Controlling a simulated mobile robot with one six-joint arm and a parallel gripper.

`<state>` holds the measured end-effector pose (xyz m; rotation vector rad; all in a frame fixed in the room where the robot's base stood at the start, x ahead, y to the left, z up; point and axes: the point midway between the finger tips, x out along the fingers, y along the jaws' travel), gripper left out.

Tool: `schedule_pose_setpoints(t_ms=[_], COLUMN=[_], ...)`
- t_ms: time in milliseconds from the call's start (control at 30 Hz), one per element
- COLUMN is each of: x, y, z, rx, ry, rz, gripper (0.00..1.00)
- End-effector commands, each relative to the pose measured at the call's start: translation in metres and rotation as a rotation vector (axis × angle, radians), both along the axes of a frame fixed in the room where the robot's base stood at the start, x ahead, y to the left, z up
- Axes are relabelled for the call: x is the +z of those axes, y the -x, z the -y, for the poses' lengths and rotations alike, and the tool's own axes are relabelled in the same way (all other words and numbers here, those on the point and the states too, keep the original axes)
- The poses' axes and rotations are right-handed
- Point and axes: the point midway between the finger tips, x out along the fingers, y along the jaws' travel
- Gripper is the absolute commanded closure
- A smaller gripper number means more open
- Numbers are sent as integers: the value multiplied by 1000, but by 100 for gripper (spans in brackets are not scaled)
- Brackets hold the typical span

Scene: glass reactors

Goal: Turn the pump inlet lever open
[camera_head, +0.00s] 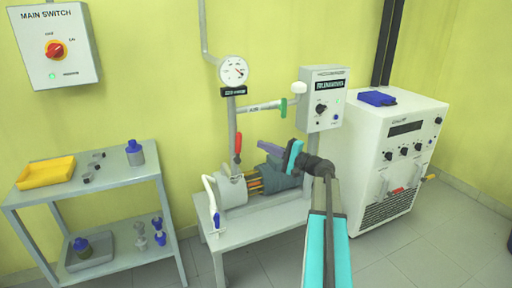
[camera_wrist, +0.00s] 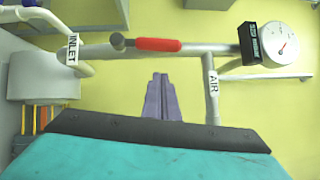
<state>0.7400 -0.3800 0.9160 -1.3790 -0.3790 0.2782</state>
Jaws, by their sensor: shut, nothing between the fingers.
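The pump inlet lever has a red handle (camera_head: 238,145) and stands upright beside the vertical pipe above the pump. In the wrist view the red handle (camera_wrist: 158,44) lies along the pipe, near a label reading INLET (camera_wrist: 73,48). My gripper (camera_head: 261,144) has purple fingers, shut and empty, just right of the lever. In the wrist view the fingers (camera_wrist: 161,77) point toward the handle, with a visible gap between them. The pump (camera_head: 233,190) sits on a small bench below.
A pipe labelled AIR (camera_wrist: 213,85) with a green handle (camera_head: 283,108) branches right above my gripper. A pressure gauge (camera_head: 233,70) tops the pipe. A control box (camera_head: 322,98) hangs to the right. A white cabinet (camera_head: 385,145) stands further right, a metal shelf (camera_head: 110,171) at left.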

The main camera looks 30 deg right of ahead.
Motion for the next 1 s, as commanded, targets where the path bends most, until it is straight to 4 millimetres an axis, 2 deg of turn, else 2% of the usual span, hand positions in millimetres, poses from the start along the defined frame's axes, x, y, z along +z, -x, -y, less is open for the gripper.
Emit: schedule_pose_setpoints(t_ms=[300, 500, 700, 1000], x=[-3, -4, -5, -5], y=[44, 65, 73, 73], z=[17, 26, 30, 30], rx=[1, 3, 4, 5], ry=[0, 1, 1, 0], rz=[-1, 0, 0, 0], gripper=[100, 100, 100, 100])
